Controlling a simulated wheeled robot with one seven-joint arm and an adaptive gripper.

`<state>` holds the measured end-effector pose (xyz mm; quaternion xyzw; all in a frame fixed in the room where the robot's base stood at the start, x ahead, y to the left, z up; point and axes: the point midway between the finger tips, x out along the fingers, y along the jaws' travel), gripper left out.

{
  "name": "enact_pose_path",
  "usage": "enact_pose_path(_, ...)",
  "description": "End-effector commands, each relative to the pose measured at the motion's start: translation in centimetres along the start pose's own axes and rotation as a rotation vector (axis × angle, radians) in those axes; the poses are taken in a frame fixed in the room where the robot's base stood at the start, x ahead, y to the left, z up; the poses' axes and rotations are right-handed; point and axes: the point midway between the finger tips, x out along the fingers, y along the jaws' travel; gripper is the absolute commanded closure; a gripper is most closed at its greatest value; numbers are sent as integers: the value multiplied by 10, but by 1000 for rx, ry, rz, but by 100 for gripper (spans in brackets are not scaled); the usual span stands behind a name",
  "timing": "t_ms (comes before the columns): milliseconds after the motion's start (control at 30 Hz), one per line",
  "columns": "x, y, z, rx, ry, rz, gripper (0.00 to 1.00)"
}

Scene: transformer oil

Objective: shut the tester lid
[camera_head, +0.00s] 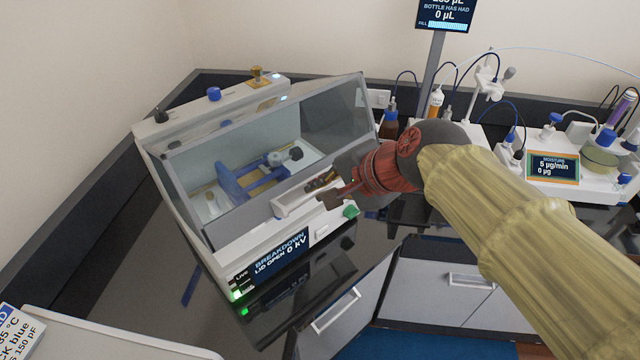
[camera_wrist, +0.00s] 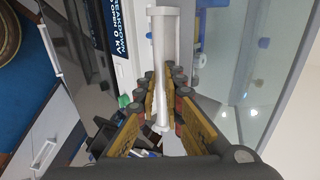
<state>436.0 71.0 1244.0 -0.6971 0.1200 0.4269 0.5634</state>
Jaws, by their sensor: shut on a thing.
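The tester (camera_head: 165,135) is a white box on the dark bench, with a blue electrode holder (camera_head: 235,185) inside its chamber. Its screen (camera_head: 280,255) reads "BREAKDOWN", "LID OPEN" and "0 kV". The clear, grey-framed lid (camera_head: 335,110) stands tilted above the chamber. A pale bar handle (camera_head: 292,198) sits at the lid's front edge. My gripper (camera_head: 325,183) is at the handle's right part. In the wrist view, my gripper (camera_wrist: 164,85) has its padded fingers on both sides of the white handle (camera_wrist: 164,40), shut on it. My fingers hide part of the handle.
A brown bottle (camera_head: 389,124) and a moisture instrument (camera_head: 560,165) with tubing stand to the right along the back. A display post (camera_head: 432,70) rises behind my arm. A white tray (camera_head: 100,335) is at the lower left.

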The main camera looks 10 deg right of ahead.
Motion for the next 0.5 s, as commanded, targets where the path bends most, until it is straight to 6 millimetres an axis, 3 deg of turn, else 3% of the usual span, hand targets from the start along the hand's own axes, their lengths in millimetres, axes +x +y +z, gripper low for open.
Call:
enact_pose_path(33, 12, 14, 0, 0, -1, 4, 100)
enact_pose_path(167, 31, 33, 1, 1, -3, 7, 100)
enact_pose_path(500, 24, 26, 0, 0, -1, 4, 82)
